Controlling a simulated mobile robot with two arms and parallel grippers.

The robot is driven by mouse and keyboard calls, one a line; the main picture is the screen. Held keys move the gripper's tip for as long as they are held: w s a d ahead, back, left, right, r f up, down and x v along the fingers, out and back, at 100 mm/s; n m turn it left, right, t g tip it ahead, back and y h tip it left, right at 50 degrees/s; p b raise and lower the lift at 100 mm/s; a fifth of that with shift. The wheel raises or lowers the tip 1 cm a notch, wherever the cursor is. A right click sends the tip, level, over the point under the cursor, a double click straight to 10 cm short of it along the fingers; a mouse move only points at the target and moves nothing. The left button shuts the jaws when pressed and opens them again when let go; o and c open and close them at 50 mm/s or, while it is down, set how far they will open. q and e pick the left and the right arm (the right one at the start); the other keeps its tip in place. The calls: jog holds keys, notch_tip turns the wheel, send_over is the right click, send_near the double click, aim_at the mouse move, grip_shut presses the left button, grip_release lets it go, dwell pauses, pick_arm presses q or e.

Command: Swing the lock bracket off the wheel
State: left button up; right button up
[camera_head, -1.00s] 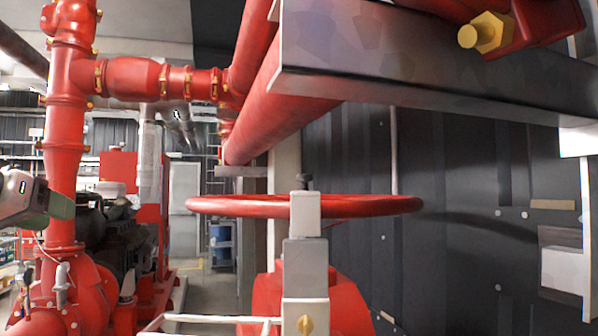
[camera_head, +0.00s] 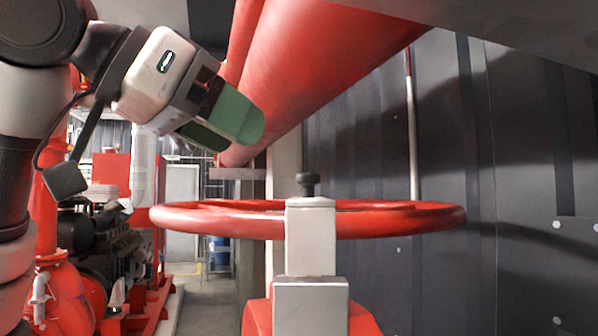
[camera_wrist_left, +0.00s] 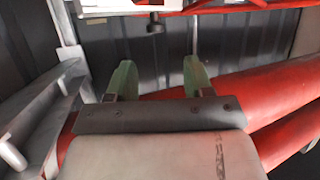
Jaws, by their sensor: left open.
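The lock bracket (camera_head: 311,238) is an upright pale grey metal piece over the near rim of the red handwheel (camera_head: 395,222). A black knob (camera_head: 308,182) sits on its top. The lower part of the bracket is cut off by the frame edge in the head view. My left gripper (camera_head: 226,128) has green fingers, is open and empty, and is above and left of the bracket, apart from it. In the left wrist view, the open fingers (camera_wrist_left: 160,80) point toward the knob (camera_wrist_left: 155,22) and the wheel (camera_wrist_left: 235,8) at the top edge. My right gripper is not in view.
A thick red pipe (camera_head: 320,75) slopes behind and above the wheel, close to my left gripper. A dark panelled wall (camera_head: 450,130) stands behind on the right. Red pump parts (camera_head: 75,285) are at lower left. Free air lies right of the bracket above the wheel.

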aim_at(300, 178)
pick_arm(q)
jog(key=p+x, duration=0.1)
jog(key=x, duration=0.2)
jog(key=p+x, duration=0.1)
jog(key=x, duration=0.3)
jog(key=shift+s+d, duration=0.15)
jog(key=shift+d, duration=0.15)
jog(key=shift+x, duration=0.8)
jog(key=shift+d, duration=0.1)
jog(key=shift+f, duration=0.15)
jog(key=shift+c, duration=0.8)
jog(key=c, duration=0.4)
jog(key=shift+d, duration=0.1)
grip_shut()
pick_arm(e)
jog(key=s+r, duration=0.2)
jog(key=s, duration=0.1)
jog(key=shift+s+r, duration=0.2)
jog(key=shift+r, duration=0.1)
